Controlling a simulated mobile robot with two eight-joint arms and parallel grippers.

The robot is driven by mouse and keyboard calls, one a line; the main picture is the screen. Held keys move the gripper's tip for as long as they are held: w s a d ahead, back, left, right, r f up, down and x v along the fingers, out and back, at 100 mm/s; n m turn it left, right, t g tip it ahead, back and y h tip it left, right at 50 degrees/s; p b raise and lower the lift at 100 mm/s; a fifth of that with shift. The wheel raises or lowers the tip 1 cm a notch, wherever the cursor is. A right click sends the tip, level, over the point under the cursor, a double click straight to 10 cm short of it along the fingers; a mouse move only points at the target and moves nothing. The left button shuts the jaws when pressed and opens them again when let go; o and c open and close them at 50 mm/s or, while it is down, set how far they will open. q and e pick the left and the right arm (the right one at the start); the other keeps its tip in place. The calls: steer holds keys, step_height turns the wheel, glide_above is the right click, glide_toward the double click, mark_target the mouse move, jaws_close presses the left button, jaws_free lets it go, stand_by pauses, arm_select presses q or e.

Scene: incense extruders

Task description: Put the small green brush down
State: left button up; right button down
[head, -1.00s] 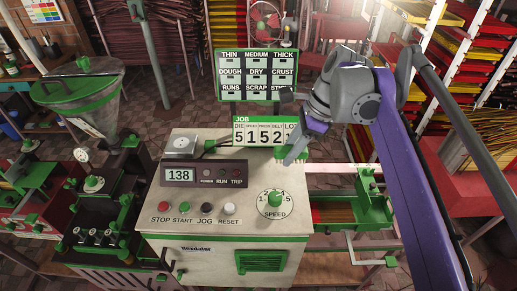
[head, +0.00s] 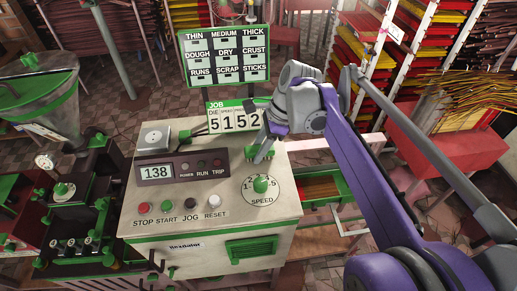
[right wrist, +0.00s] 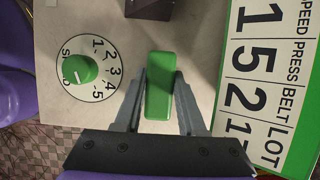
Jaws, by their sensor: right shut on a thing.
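The small green brush (right wrist: 160,85) is a green block between the two grey fingers of my right gripper (right wrist: 163,78) in the right wrist view. The gripper is shut on it. In the head view the brush (head: 250,152) is partly hidden by my right gripper (head: 262,155), over the back right of the pale cabinet top (head: 222,165), behind the green speed knob (head: 260,184). I cannot tell whether the brush touches the top. My left gripper is not in view.
The job card (head: 234,117) stands just behind the gripper. A dark display box (head: 181,166), a grey square device (head: 154,137) and several buttons occupy the cabinet's left and front. Some bare top lies between the display and the knob.

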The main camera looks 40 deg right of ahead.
steer(key=shift+f, duration=0.2)
steer(key=c, duration=0.9)
jaws_free()
steer(key=shift+f, duration=0.1)
steer(key=shift+c, duration=0.2)
steer(key=o, duration=0.4)
steer(key=shift+o, duration=0.2)
steer(key=v, duration=1.2)
steer(key=shift+r, duration=0.25)
